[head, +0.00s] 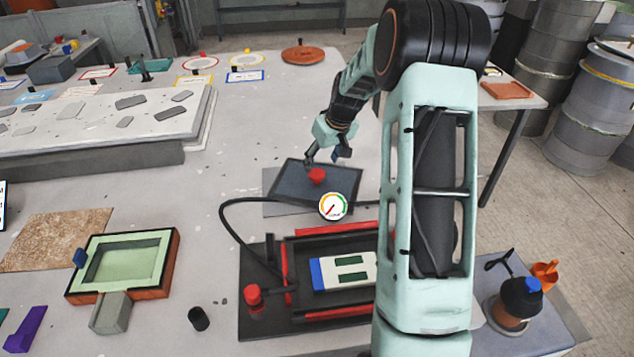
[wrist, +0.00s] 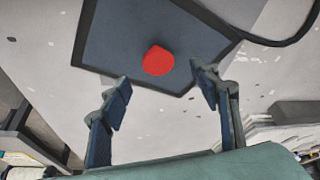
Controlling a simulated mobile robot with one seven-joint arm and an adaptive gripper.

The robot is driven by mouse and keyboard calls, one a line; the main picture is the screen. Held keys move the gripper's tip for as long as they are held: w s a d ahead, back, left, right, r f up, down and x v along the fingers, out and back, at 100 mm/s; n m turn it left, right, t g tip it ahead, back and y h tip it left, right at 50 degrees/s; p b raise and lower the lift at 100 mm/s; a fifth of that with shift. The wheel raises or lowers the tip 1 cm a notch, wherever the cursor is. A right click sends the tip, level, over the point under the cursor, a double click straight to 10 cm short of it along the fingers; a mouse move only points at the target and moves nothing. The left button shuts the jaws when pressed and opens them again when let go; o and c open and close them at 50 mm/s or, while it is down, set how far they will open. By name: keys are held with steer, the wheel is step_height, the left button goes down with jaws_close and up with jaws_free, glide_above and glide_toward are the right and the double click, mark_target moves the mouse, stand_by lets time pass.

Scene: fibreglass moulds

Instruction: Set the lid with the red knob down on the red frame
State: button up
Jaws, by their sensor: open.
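The lid (head: 290,188) is a dark flat panel with a red knob (head: 317,176) in its middle. It lies on the table beyond the red frame, and the knob also shows in the wrist view (wrist: 158,61). My gripper (head: 323,157) is open above the lid, at its far side in the head view. In the wrist view its fingertips (wrist: 162,84) are apart, with the knob in the gap's line beyond them and nothing between them. The red frame (head: 336,314) stands nearer the camera on a dark base, around a white and blue block (head: 335,271). My arm hides its right end.
A round gauge (head: 333,206) stands between lid and frame. A black hose (head: 221,220) curves left of the lid. A red-capped post (head: 252,294) and black cylinder (head: 199,319) are at front left. A green tray (head: 125,262) is further left. Table left of the lid is clear.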

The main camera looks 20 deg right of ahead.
mark_target(317, 174)
steer(key=shift+p+x, duration=0.55)
steer(key=shift+x, duration=3.4)
steer(key=shift+d, duration=0.15)
jaws_close()
